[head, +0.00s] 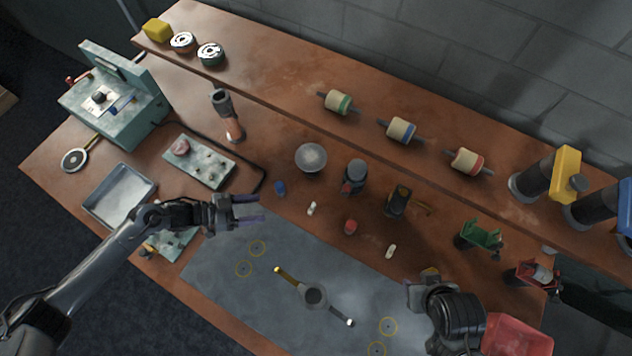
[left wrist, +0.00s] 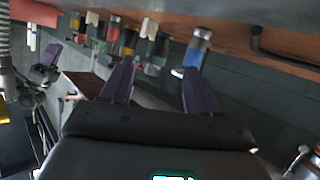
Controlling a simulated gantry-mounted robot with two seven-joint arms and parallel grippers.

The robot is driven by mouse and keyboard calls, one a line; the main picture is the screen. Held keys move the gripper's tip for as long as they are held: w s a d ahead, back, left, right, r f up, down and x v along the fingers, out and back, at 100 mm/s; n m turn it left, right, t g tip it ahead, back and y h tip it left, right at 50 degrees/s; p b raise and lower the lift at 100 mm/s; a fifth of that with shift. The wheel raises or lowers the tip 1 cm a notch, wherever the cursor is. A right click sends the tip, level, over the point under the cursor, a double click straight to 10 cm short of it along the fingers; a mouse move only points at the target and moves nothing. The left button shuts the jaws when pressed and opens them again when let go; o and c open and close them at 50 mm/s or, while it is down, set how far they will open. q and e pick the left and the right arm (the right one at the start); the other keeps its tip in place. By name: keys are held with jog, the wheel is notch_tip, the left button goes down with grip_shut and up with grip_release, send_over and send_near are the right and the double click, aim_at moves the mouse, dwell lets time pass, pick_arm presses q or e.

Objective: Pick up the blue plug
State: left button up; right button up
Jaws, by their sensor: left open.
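The blue plug (head: 280,187) is a small blue piece standing on the brown bench, just beyond the grey mat, in the head view. My left gripper (head: 248,208) is open and empty, its purple fingers pointing right, to the left of and a little nearer than the plug, apart from it. In the left wrist view the open fingers (left wrist: 158,82) show below a tilted, upside-down bench. A blue and silver piece (left wrist: 196,46) appears near the right finger there; I cannot tell if it is the plug. My right gripper (head: 420,290) is at the mat's right end, its jaws unclear.
A white piece (head: 311,208), a red plug (head: 350,227) and a round grey dish (head: 311,158) stand near the blue plug. A dark jar (head: 355,176) is farther right. A burner-like tool (head: 228,115) stands behind.

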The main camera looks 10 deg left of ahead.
aim_at(277, 185)
pick_arm(q)
jog(key=shift+m+t, duration=0.3)
jog(key=w+a+b, duration=0.1)
jog(key=w+a, duration=0.2)
jog(key=shift+w+r, duration=0.1)
jog(key=shift+w+a+r+y+b, duration=0.1)
jog(key=shift+w+r+y+b, duration=0.1)
jog(key=shift+w+y+b, duration=0.15)
jog(key=x, duration=0.5)
jog(key=shift+w+d+r, duration=0.25)
jog(key=shift+w+r, duration=0.05)
jog(key=shift+r, duration=0.05)
jog(key=d, duration=0.1)
jog(key=w+d, duration=0.2)
jog(key=shift+d+f, duration=0.35)
jog(key=shift+d, duration=0.05)
jog(key=shift+w+d+f, duration=0.25)
jog(key=shift+d, duration=0.15)
pick_arm(e)
jog(key=f, duration=0.2)
jog(key=shift+s+a+f, duration=0.3)
jog(key=shift+f, duration=0.05)
pick_arm(q)
jog(key=shift+c, duration=0.2)
jog(key=c, duration=1)
pick_arm(e)
jog(key=shift+a, duration=0.1)
